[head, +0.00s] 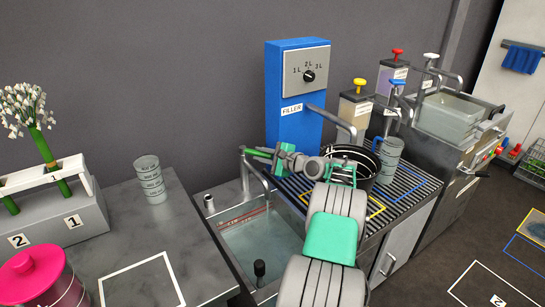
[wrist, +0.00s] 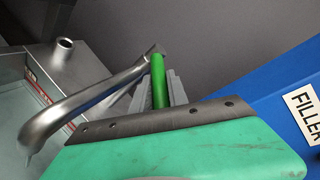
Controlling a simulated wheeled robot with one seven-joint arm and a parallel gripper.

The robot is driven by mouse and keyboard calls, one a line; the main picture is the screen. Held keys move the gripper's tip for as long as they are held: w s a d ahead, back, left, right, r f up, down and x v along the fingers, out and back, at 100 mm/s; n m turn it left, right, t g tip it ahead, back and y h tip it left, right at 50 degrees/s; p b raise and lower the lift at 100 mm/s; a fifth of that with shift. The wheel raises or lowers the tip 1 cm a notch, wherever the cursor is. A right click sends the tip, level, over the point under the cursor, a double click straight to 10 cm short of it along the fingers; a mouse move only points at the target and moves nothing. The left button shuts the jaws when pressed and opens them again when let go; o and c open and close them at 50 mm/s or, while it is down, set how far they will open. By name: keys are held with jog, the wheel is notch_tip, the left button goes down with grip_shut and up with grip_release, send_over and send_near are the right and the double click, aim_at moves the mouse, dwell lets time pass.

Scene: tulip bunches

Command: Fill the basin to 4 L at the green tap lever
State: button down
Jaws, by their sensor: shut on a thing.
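The basin (head: 228,262) is a metal sink at the front centre of the head view, with pale greenish water in it. Red markings (head: 240,217) run along its back inner wall; they are too small to read. The tap's curved metal spout (wrist: 85,105) hangs over the basin in the wrist view. The green tap lever (wrist: 158,82) stands at the spout's far end, and its green end (head: 252,151) shows in the head view. My gripper (head: 267,154) is shut on the lever. My green gripper body hides the lower part of the wrist view.
A blue filler box (head: 292,105) with a dial stands behind my gripper. A black pot (head: 352,154) and grey jug (head: 390,158) stand on the ribbed drainer to the right. A black-knobbed post (head: 260,270) rises in the basin.

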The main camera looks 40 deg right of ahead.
aim_at(267, 155)
jog(key=c, duration=1.6)
grip_release()
jog(key=shift+w+a, duration=0.1)
jog(key=shift+o, duration=0.2)
jog(key=shift+s, duration=0.3)
jog(key=p+v, duration=0.1)
jog(key=v, duration=0.5)
jog(key=shift+s+r, duration=0.15)
jog(key=shift+s, duration=0.45)
